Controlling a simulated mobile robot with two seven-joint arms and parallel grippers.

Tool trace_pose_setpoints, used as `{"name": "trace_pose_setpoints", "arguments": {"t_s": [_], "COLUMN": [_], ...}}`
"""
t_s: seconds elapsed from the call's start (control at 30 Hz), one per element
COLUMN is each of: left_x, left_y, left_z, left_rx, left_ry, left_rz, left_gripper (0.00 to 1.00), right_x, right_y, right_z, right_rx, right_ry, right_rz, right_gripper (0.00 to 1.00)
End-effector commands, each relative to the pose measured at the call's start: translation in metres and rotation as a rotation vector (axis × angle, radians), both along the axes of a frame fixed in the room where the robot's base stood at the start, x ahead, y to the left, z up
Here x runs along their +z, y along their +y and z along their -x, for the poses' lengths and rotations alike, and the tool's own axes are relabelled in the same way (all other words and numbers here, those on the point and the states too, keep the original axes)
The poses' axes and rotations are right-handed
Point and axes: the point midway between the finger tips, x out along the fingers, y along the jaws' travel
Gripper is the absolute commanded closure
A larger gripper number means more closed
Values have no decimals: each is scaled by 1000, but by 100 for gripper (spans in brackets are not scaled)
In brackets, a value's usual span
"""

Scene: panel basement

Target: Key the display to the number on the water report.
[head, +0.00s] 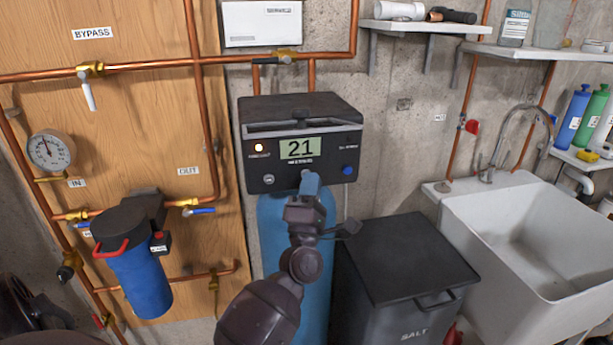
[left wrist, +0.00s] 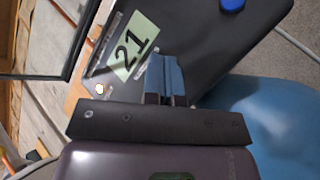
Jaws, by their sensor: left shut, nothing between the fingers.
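The control head (head: 300,115) sits on a blue tank (head: 270,225). Its display (head: 300,148) reads 21; it also shows in the left wrist view (left wrist: 132,45). A round grey button (head: 269,179) is left below the display and a blue button (head: 347,170) right below it. The blue button also shows at the top of the left wrist view (left wrist: 232,4). My left gripper (head: 309,180) is shut and empty, its blue fingers (left wrist: 165,78) just below the display, between the two buttons. Contact cannot be told. No readable water report shows.
A white panel (head: 262,22) headed SERVICE hangs above, its small print unreadable. A black salt bin (head: 405,255) and a white sink (head: 530,245) stand to the right. Copper pipes, a gauge (head: 51,150) and a blue filter (head: 140,280) are on the left board.

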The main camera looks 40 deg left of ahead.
Motion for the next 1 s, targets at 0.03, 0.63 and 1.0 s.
{"name": "trace_pose_setpoints", "arguments": {"t_s": [0.03, 0.63, 1.0], "left_x": [0, 0, 0], "left_y": [1, 1, -10], "left_z": [0, -1, 9], "left_rx": [0, 0, -1], "left_ry": [0, 0, 1], "left_rz": [0, 0, 1], "left_gripper": [100, 100, 100], "right_x": [0, -4, 2], "right_y": [0, -2, -1], "right_z": [0, 10, 4], "right_rx": [0, -6, -3], "right_ry": [0, 18, 6], "right_rz": [0, 0, 0], "right_gripper": [46, 46, 46]}}
